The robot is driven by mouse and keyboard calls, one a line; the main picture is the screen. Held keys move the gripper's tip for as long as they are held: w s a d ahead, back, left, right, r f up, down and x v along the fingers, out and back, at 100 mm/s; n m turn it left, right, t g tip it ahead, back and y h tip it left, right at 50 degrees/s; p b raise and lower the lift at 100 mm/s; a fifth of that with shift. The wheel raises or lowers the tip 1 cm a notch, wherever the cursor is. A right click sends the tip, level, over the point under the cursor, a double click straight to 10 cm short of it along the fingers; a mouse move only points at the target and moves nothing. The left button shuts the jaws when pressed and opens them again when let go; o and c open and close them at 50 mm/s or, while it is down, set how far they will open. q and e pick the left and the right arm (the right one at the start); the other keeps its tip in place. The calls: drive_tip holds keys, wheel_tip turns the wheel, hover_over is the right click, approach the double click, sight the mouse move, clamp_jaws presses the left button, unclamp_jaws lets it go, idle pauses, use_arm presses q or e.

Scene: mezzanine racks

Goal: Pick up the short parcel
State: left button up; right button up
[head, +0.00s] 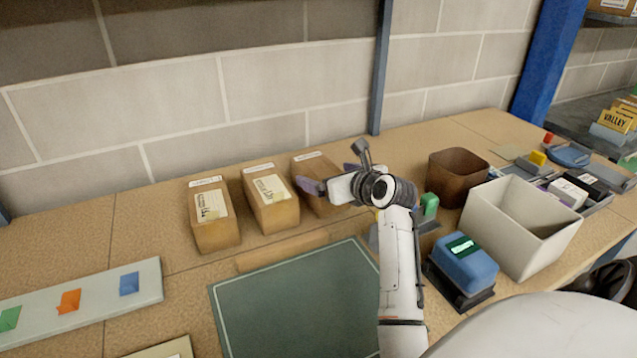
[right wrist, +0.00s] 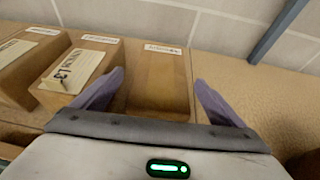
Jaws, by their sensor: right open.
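Three brown cardboard parcels stand in a row near the wall: a left one (head: 213,228), a middle one (head: 270,210) and a right one (head: 312,166). Which is the short one is hard to tell from the labels. My right gripper (head: 332,180) is open at the right parcel and hides part of it. In the right wrist view, the right parcel (right wrist: 160,85) lies between the two spread purple fingers (right wrist: 159,90), with a gap on the right side. The middle parcel (right wrist: 82,72) is close to the left finger. My left gripper is not in view.
A green mat (head: 290,305) lies in front of the parcels. To the right are a brown bin (head: 458,180), a white bin (head: 520,225) and a blue device (head: 465,265) with a lit display. A pale strip (head: 80,300) with coloured pieces lies at left. A grey post (head: 380,70) stands behind.

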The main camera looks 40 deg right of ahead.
sight(322, 171)
drive_tip(key=shift+x, duration=2.6)
drive_tip(key=shift+d, duration=0.15)
drive_tip(key=c, duration=1.6)
drive_tip(key=shift+r, duration=0.25)
drive_tip(key=shift+c, duration=0.3)
